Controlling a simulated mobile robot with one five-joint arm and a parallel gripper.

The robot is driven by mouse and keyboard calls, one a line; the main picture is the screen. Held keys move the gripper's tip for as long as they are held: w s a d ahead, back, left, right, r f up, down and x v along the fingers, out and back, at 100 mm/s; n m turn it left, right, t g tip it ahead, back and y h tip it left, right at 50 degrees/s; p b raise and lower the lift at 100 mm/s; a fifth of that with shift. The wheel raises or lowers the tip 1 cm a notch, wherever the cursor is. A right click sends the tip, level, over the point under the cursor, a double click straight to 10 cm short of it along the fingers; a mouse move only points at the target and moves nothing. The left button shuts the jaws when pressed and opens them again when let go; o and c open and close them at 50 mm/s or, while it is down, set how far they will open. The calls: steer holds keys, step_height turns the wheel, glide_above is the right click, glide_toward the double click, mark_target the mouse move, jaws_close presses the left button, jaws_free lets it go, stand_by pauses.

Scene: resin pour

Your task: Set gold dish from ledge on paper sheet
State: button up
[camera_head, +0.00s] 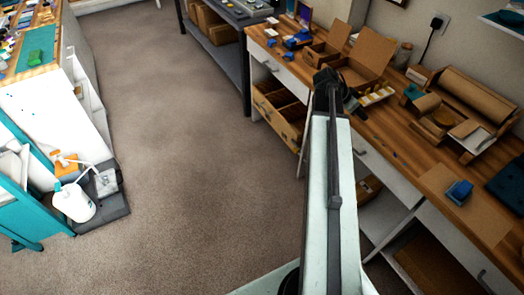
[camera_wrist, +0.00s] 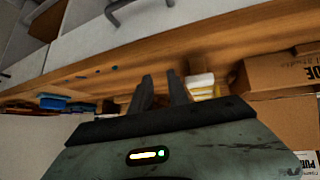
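A small round gold-brown dish (camera_head: 443,117) sits on a low brown ledge beside the paper roll, at the right of the head view. A flat brown paper sheet (camera_head: 462,217) lies on the worktop nearer the right front, with a blue block on it. My gripper (camera_head: 333,82) is at the end of my raised arm, over the front edge of the bench, left of the dish and apart from it. In the wrist view my gripper (camera_wrist: 160,78) shows two dark fingers with an empty gap between them. Neither dish nor sheet can be made out in the wrist view.
Open cardboard boxes (camera_head: 366,58) and a small tray of pale pieces (camera_head: 378,94) stand near my gripper. A large brown paper roll (camera_head: 480,97) is at the back right. The blue block (camera_head: 459,191) takes up part of the sheet. Open carpet lies left.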

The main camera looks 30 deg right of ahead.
steer(key=w+a+f+n+t+y, duration=0.1)
steer(key=w+a+f+n+y, duration=0.2)
steer(key=a, duration=0.7)
steer(key=w+a+f+n+t, duration=0.1)
steer(key=w+a+n, duration=0.35)
steer(key=a, duration=0.55)
steer(key=a+f+n+y, duration=0.1)
steer(key=a+n+y, duration=0.2)
steer(key=a, duration=1.2)
steer(key=a+f+n+y, duration=0.2)
steer(key=a+n, duration=0.6)
steer(key=a, duration=0.8)
steer(key=shift+s+a+n+t+y, duration=0.2)
steer(key=shift+s+n+t+y, duration=0.1)
steer(key=shift+n+y, duration=0.1)
